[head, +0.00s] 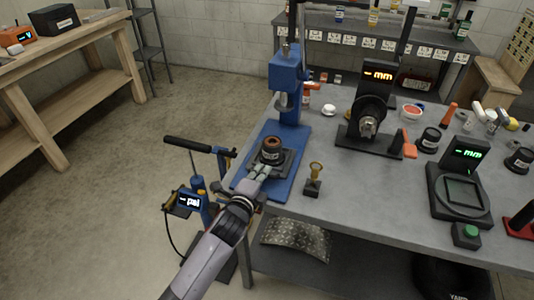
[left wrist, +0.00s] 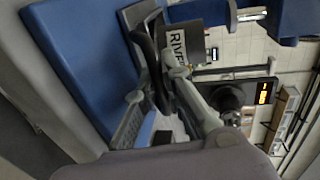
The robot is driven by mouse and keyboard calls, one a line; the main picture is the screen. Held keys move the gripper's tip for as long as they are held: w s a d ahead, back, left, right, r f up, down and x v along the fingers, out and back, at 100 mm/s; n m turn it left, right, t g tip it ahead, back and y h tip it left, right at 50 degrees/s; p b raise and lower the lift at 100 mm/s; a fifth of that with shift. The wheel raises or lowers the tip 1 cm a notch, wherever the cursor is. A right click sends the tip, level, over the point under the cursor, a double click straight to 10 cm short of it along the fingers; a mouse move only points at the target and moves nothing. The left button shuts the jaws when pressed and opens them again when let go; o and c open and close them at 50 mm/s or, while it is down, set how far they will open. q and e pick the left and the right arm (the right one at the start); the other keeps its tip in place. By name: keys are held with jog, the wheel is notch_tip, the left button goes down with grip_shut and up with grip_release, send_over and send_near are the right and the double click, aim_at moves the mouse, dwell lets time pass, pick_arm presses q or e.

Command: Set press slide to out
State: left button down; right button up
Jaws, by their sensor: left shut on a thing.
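The blue press (head: 290,75) stands at the table's left end, with its ram above a blue base plate. The dark press slide (head: 288,160) lies on that base. A dark round cup with an orange-brown top (head: 271,148) sits on the slide; its label, starting "RIVE", shows in the left wrist view (left wrist: 178,48). My left gripper (head: 260,171) reaches in from the front and is shut on the slide's near edge. The wrist view shows its fingers (left wrist: 165,105) close below the cup; the exact contact is partly hidden. My right gripper is not in view.
A pump with a "psi" display (head: 190,202) stands on the floor left of the table. A small stand with a brass piece (head: 313,183) is right of the press. A gauge with an orange "mm" display (head: 378,76) and a green-lit one (head: 465,154) stand farther right.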

pick_arm(q)
jog(key=p+v, duration=0.1)
jog(key=v, duration=0.1)
jog(key=f+v, duration=0.1)
jog(key=v, duration=0.1)
jog(key=shift+s+a+p, duration=0.1)
jog(key=shift+s+p, duration=0.25)
jog(key=shift+p, duration=0.05)
jog(key=shift+f, duration=0.1)
jog(key=c, duration=2)
grip_release()
jog(key=shift+s, duration=0.1)
jog(key=shift+c, duration=0.2)
jog(key=shift+o, duration=0.4)
jog(key=shift+s+a, duration=0.1)
jog(key=v, duration=1.2)
